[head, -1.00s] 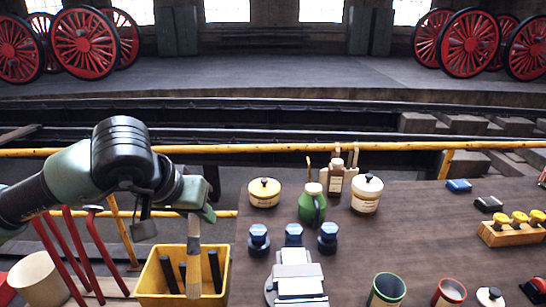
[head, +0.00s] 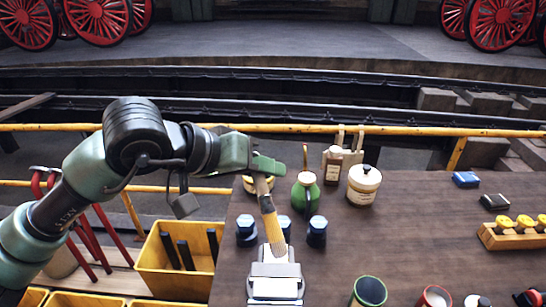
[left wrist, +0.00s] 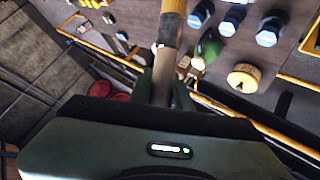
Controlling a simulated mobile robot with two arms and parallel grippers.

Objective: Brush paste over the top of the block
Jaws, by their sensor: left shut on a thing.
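My left gripper (head: 262,165) is shut on the handle of a brush (head: 271,222), which hangs tilted with its pale bristles down. The brush handle also shows in the left wrist view (left wrist: 172,40), between the fingers. The bristle tips are at the far edge of a grey metal block-like piece with a white top (head: 275,287) at the front of the table. I cannot tell whether they touch it. Its near end is cut off by the picture edge. No paste can be made out on it. My right gripper is not in view.
Blue-topped pieces (head: 246,230) stand close around the brush. Behind are a green can (head: 305,194), a partly hidden yellow tin (left wrist: 244,78) and a white jar (head: 364,186). Open cups (head: 369,292) stand front right. A yellow bin (head: 160,275) is left.

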